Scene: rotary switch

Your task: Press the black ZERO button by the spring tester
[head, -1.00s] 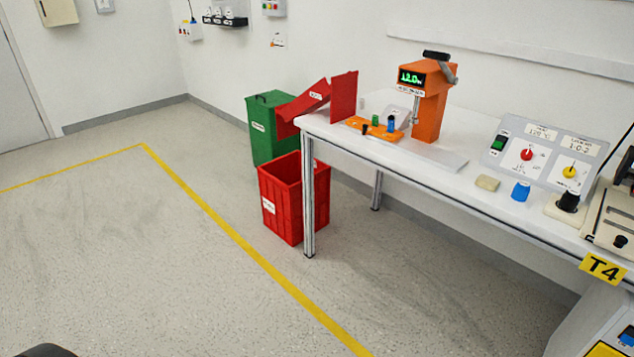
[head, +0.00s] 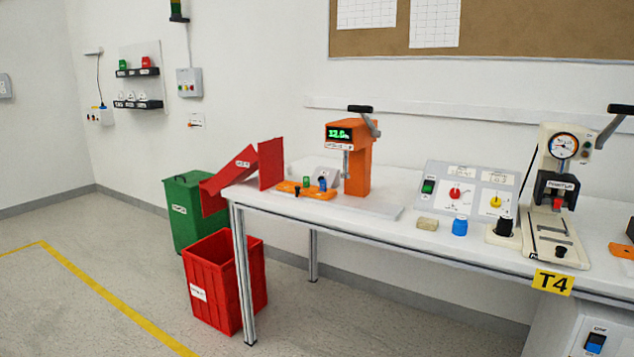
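The orange spring tester (head: 358,172), with a lit green display (head: 344,134) and a dark lever on top, stands upright on the white table (head: 385,228). An orange plate (head: 290,187) lies to its left, with a green piece (head: 306,182), a blue piece (head: 323,184) and a small black piece (head: 297,190) on it. The black piece may be the ZERO button, but its lettering is too small to read. A small grey sloped panel (head: 330,173) stands behind them. Neither gripper is in view.
Right of the tester are a tan block (head: 427,223), a blue knob (head: 460,227), a switch panel (head: 466,187), a black knob (head: 504,226) and a cream press (head: 548,205). A red bin (head: 222,285) and green bin (head: 183,222) stand left. The floor at front left is clear.

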